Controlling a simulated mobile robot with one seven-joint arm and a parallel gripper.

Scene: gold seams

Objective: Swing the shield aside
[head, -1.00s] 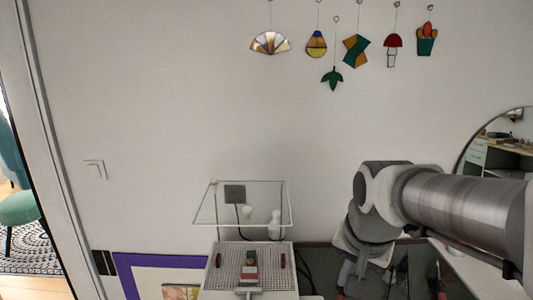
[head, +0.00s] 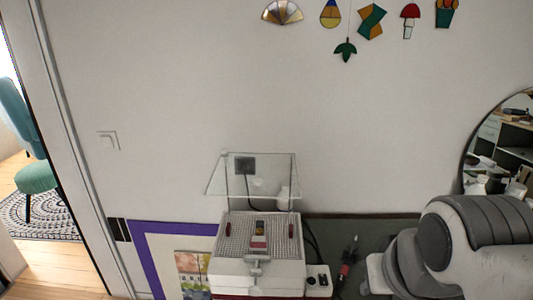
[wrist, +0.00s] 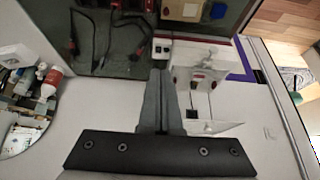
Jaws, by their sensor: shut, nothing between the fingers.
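The shield (head: 252,177) is a clear, thin-framed panel standing tilted at the back of a white machine (head: 258,275) with a perforated top. In the wrist view the shield (wrist: 218,128) shows as a pale see-through sheet below and right of my fingers, beside the machine (wrist: 198,85). My gripper (wrist: 160,72) is shut and empty, its two grey fingers together. In the picture its tips lie left of the machine, apart from the shield as far as I can tell. In the head view my arm is at the lower right and the fingertips are hidden.
A small dark block with a red-and-yellow patch (head: 259,233) sits on the machine's top. A switch box (head: 318,281) and cables stand to its right. Tools (head: 348,255) lie on the dark worktop (head: 370,230). A round mirror (head: 505,140) hangs at the right.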

